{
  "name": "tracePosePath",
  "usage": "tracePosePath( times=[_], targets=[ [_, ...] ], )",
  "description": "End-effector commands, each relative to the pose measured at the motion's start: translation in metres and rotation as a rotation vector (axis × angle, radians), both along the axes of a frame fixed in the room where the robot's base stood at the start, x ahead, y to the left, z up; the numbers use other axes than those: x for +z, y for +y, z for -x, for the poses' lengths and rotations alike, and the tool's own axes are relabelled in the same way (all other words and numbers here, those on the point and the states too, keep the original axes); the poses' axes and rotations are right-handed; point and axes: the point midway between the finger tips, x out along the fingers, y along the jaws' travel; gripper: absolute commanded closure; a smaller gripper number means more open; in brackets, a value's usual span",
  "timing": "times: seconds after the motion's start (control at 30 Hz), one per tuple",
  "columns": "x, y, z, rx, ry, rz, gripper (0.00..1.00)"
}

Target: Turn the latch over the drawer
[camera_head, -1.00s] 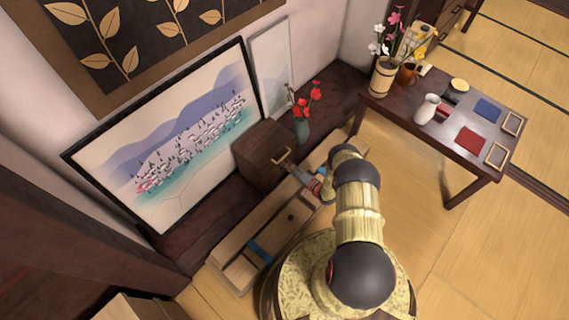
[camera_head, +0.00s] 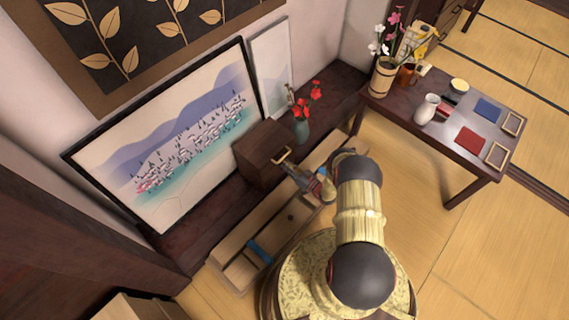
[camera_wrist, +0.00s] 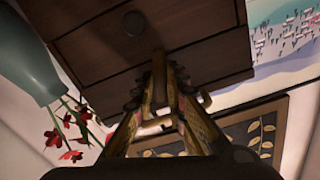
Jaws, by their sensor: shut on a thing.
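The small dark wooden cabinet (camera_head: 262,152) stands on the dark ledge by the wall, with a tan handle (camera_head: 283,155) at its top edge. In the wrist view its drawer front (camera_wrist: 95,38) appears upside down, with a dark round knob (camera_wrist: 134,22). My gripper (camera_head: 295,174) is at the cabinet's front. In the wrist view my gripper (camera_wrist: 166,68) has its fingertips close together against the front, by the edge of the drawer, shut on the latch. The fingers hide most of the latch, so its angle cannot be told. The handle (camera_wrist: 158,122) shows behind the fingers.
A teal vase (camera_head: 302,132) with red flowers stands close right of the cabinet. A framed landscape (camera_head: 175,140) leans behind it. A long wooden box (camera_head: 225,255) lies on the floor in front. A low table (camera_head: 455,170) stands at right.

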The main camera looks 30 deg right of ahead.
Motion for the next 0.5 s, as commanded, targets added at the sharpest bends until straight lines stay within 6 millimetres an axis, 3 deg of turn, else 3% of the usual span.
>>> tracePosePath(
  times=[0.5],
  targets=[
    [-0.0018,-0.0001,0.0010,-0.001,-0.114,0.289,1.00]
  ],
)
